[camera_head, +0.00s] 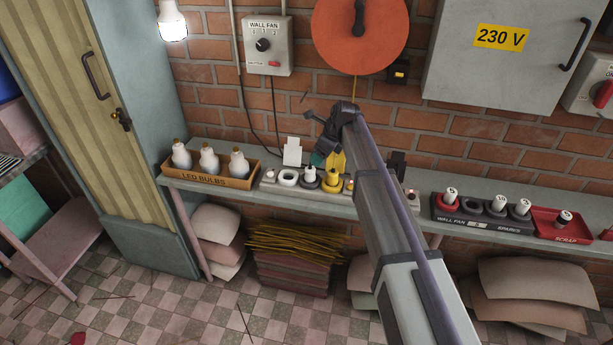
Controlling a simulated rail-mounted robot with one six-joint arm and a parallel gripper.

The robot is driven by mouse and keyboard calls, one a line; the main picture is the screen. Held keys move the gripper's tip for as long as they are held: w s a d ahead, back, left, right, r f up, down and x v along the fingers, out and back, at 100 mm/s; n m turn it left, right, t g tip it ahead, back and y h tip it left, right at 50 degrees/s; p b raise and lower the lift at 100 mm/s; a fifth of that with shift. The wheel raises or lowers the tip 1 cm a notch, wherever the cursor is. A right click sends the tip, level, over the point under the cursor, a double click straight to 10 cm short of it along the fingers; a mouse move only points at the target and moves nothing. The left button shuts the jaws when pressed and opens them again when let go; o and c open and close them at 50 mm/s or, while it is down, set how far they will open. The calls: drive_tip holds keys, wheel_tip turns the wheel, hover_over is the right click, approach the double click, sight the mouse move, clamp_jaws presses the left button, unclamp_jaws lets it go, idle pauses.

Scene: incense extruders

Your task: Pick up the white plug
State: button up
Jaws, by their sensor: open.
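Small round plugs and rings stand in a grey holder (266,188) on the wall shelf. My gripper (318,140) is above and behind this row, near the brick wall, open and apart from the pieces. My arm hides part of the holder's right side.
A box of LED bulbs (209,179) stands left of the holder. A white card (292,152) stands behind it. To the right are a black spares tray (484,222) with white-topped plugs and a red scrap tray (573,232). The wall fan switch box (267,46) hangs above.

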sight(312, 169)
drive_tip(key=b+x, duration=0.4)
drive_tip(key=x, duration=0.1)
drive_tip(key=shift+f+b, duration=0.3)
drive_tip(key=shift+f, duration=0.05)
drive_tip(key=shift+a, duration=0.1)
drive_tip(key=b+x, duration=0.4)
drive_tip(key=x, duration=0.1)
drive_tip(key=shift+w+a+b, duration=0.1)
drive_tip(key=shift+a+b, duration=0.05)
drive_tip(key=shift+b, duration=0.25)
drive_tip(key=shift+r, duration=0.2)
drive_tip(key=c, duration=1)
